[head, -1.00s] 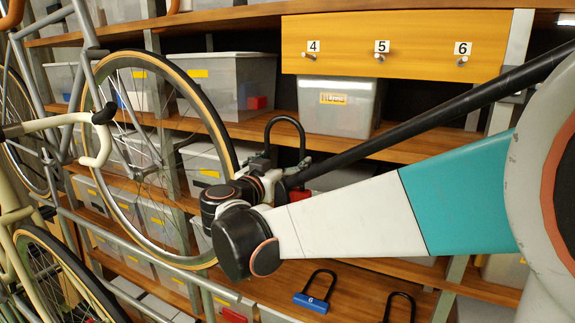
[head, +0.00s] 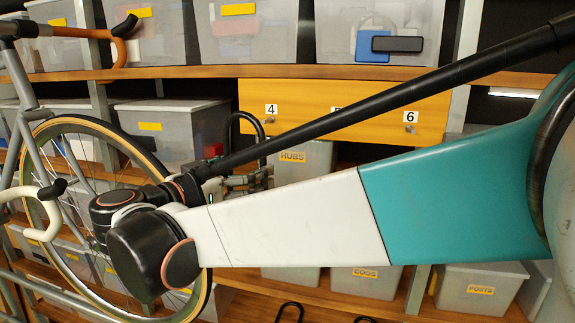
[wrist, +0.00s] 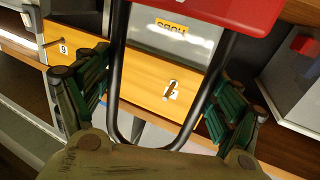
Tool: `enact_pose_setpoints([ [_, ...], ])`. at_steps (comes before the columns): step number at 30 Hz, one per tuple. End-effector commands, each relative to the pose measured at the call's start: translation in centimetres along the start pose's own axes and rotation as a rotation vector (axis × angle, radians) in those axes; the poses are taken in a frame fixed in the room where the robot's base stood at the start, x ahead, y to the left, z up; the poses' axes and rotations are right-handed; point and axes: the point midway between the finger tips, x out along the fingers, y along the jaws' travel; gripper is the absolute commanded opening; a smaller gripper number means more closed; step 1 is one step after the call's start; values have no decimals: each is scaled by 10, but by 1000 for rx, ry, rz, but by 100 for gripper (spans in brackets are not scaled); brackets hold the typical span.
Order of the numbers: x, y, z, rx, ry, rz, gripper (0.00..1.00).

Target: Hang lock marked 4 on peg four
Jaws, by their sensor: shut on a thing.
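A lock with a black U-shackle (head: 250,117) is in my gripper (head: 252,178), shackle upward in the head view. In the wrist view its red body (wrist: 210,12) is at the top edge and the shackle (wrist: 116,75) runs down between the green-padded fingers (wrist: 157,103). The lock's number does not show. The yellow peg board (head: 310,100) carries label 4 (head: 272,109) with peg four (head: 268,120) just right of the shackle top. In the wrist view peg four (wrist: 169,94) appears inside the shackle's outline; whether it passes through, I cannot tell.
Peg six (head: 408,129) is at the board's right; my arm covers much of label 5. A HUBS bin (head: 300,158) stands below the board. More shackles (head: 290,310) show at the bottom edge. A bicycle wheel (head: 40,135) stands close at left.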

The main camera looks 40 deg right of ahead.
Motion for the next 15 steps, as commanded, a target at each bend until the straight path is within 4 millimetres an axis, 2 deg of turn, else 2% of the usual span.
enact_pose_setpoints([
  [15,21,-7,1,0,2,6,18],
])
